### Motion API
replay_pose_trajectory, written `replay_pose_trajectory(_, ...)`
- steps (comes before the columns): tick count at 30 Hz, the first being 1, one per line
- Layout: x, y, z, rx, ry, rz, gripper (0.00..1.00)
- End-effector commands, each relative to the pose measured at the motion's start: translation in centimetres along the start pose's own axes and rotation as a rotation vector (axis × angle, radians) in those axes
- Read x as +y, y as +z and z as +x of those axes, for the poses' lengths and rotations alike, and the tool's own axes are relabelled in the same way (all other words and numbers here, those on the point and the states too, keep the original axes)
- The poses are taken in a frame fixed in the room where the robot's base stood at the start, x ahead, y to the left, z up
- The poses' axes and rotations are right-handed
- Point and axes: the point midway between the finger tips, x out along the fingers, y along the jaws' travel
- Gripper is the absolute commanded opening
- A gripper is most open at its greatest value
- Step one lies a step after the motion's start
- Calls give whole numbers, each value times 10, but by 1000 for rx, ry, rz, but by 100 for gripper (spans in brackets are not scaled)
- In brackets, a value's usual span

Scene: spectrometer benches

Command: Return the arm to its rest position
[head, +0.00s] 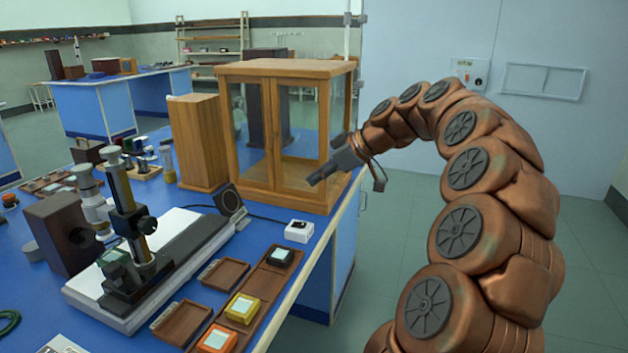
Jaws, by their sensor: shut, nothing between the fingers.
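My gripper (318,179) is at the end of my copper-coloured arm, which arches in from the right side of the head view. The gripper is dark grey, points left and down, and its fingers are shut with nothing held. In the picture it overlaps the front right part of a wooden glass-doored cabinet (293,68). Whether it touches the cabinet cannot be told. No marked rest position shows in this view.
The blue bench (318,255) carries a microscope-like instrument (128,215) on a white base, a white switch box (299,231), a wooden tray (262,300) with coloured blocks, and a tall wooden box (198,140). Open floor (590,270) lies right of the bench.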

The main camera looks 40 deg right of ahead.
Motion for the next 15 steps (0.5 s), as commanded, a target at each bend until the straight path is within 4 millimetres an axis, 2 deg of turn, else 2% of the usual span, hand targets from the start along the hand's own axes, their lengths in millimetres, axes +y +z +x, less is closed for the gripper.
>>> replay_pose_trajectory(12,0,0,1,0,-1,0,0)
replay_pose_trajectory(15,-8,-2,5,-10,-14,5,0)
